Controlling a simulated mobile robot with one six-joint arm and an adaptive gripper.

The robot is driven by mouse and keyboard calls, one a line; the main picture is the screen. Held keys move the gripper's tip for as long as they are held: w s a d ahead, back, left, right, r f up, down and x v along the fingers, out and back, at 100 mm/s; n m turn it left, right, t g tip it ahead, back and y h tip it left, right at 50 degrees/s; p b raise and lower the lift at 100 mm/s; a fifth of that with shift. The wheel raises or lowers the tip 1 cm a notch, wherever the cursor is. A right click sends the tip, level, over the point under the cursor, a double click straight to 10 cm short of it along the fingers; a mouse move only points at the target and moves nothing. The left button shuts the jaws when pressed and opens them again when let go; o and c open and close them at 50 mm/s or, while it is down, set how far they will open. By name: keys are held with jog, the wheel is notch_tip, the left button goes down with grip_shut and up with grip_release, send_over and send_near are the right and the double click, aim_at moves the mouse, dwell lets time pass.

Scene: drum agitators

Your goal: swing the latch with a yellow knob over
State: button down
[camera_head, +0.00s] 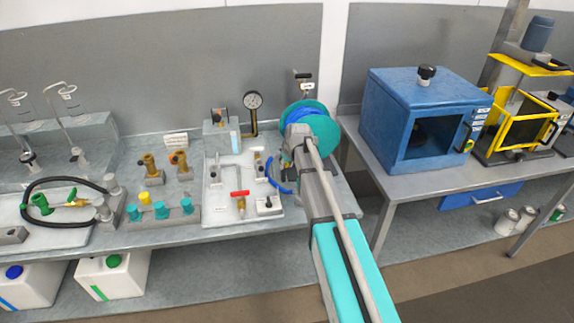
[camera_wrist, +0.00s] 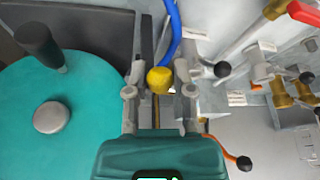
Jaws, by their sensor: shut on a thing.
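The yellow knob (camera_wrist: 159,80) of the latch sits between the two fingers of my gripper (camera_wrist: 160,73) in the wrist view. The fingers are shut on it from both sides. A thin brass-coloured strip shows below the knob, and the rest of the latch is mostly hidden by the gripper. In the head view my gripper (camera_head: 299,140) is at the teal reel on the back right of the left bench. The latch knob cannot be made out there, behind my arm.
The teal reel (camera_wrist: 40,115) with its black crank handle is close left of the gripper. A blue hose (camera_wrist: 172,35) runs just beyond the knob. Black-knobbed levers and a red-handled brass valve (camera_wrist: 302,12) are to the right. A blue oven (camera_head: 400,110) stands on the right bench.

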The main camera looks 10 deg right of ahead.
jog(key=shift+r, duration=0.1)
jog(key=shift+w+r+g+p, duration=0.25)
jog(key=shift+g+p, duration=0.25)
jog(key=shift+p, duration=0.05)
jog(key=shift+w+r+g+p, duration=0.15)
jog(key=shift+r+g+p, duration=0.05)
jog(key=shift+g+p, duration=0.3)
jog(key=shift+c, duration=2.3)
grip_release()
